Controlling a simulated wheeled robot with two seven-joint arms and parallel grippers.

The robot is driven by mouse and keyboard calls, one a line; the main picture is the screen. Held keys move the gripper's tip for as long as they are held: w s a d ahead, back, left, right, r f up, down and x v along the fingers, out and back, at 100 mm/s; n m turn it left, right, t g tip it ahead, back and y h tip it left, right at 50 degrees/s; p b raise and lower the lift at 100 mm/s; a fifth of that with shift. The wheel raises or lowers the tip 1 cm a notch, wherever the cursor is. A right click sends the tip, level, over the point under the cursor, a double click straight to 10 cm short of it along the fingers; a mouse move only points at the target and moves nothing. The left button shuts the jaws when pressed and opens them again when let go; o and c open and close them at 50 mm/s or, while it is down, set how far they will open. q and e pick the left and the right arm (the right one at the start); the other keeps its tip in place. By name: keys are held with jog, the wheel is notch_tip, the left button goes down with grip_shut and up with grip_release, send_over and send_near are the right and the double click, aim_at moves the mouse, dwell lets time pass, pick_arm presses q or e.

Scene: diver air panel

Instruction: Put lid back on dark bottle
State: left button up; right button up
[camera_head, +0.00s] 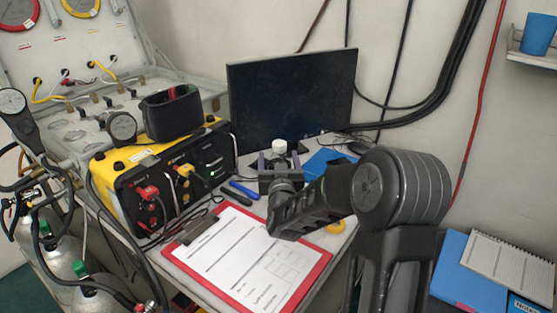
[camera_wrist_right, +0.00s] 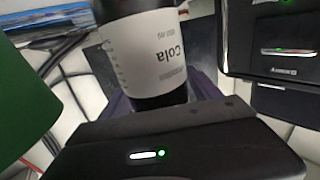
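My right gripper (camera_head: 279,164) reaches in from the lower right, with its two purple fingers apart at the desk in front of the monitor. A small white round piece (camera_head: 279,146) shows between and above the fingertips; I cannot tell if it is a lid or part of the bottle. In the right wrist view, a dark bottle (camera_wrist_right: 160,101) with a white "Cola" label (camera_wrist_right: 145,50), its lettering upside down, stands between the fingers of my right gripper (camera_wrist_right: 160,105). Finger contact is not clear. No separate lid is distinguishable. My left gripper is out of view.
A yellow-black box (camera_head: 165,175) with plugged cables is left of the gripper. A red clipboard (camera_head: 325,258) with paper lies in front. Blue and black pens (camera_head: 244,189) lie between. The monitor (camera_head: 290,100) stands behind. A large green surface (camera_wrist_right: 20,100) fills the wrist view's left.

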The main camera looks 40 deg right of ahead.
jog(key=shift+o, duration=0.5)
jog(key=shift+r, duration=0.15)
jog(key=shift+s+a, duration=0.15)
jog(key=b+v, duration=0.6)
jog(key=v, duration=0.5)
jog(key=shift+s, duration=0.2)
jog(key=shift+a, duration=0.15)
